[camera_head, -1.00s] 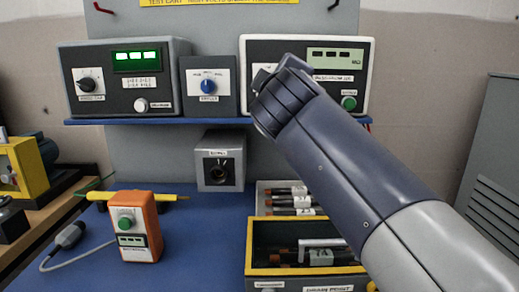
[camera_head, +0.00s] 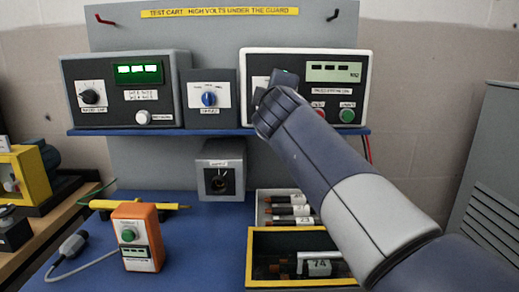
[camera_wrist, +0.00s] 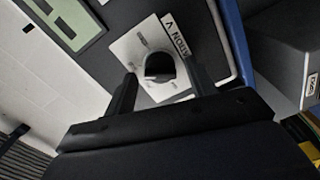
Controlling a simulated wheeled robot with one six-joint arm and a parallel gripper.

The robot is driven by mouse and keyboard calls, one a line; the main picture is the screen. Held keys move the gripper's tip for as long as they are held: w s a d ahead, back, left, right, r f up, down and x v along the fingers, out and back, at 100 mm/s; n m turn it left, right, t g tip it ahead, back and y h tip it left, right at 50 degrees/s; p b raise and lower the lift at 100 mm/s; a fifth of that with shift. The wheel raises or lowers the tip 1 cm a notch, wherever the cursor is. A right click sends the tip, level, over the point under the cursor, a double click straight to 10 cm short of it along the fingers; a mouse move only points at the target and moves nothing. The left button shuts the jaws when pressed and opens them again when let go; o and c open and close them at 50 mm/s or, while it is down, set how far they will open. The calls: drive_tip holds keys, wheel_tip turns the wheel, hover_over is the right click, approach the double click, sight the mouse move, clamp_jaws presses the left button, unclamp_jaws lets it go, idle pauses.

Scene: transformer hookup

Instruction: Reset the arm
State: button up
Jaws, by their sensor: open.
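My gripper (camera_wrist: 158,90) is open in the wrist view, its two dark fingers spread with nothing between them. Beyond the fingers is a black rotary knob (camera_wrist: 160,66) on a white plate, on the face of the right-hand instrument (camera_head: 345,70). The view is tilted, and I cannot tell the gap between the fingertips and the knob. In the head view my arm (camera_head: 310,150) reaches up from the lower right to that instrument's left part.
A blue shelf (camera_head: 200,131) carries the left instrument (camera_head: 125,88) and a small blue-knob box (camera_head: 210,100). Below are a grey key-switch box (camera_head: 220,170), an orange handheld tester (camera_head: 136,237), a white fuse tray (camera_head: 262,205) and a yellow-rimmed bin (camera_head: 255,232).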

drive_tip(key=n+p, duration=0.4)
drive_tip(key=n, duration=0.2)
drive_tip(key=n+p, duration=0.5)
drive_tip(key=n, duration=0.2)
drive_tip(key=n+p, duration=0.4)
drive_tip(key=n, duration=0.3)
drive_tip(key=shift+d+f, duration=0.1)
drive_tip(key=shift+f, duration=0.15)
drive_tip(key=shift+f, duration=0.1)
